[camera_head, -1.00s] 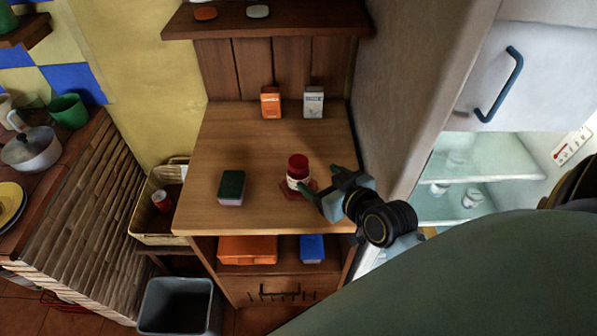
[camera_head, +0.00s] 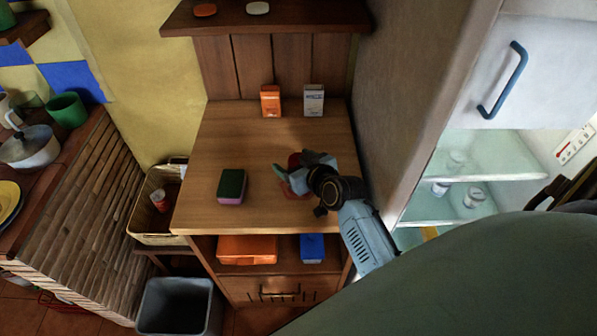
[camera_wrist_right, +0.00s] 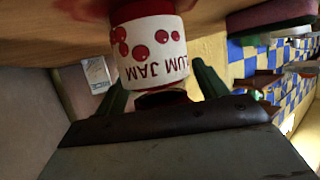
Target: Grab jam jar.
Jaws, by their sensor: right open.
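My left gripper is not in view.
The jar stands on a wooden counter (camera_head: 240,150). A green and pink sponge (camera_head: 231,187) lies to its left. An orange box (camera_head: 270,101) and a white box (camera_head: 314,100) stand at the back. A fridge (camera_head: 420,80) borders the right side.

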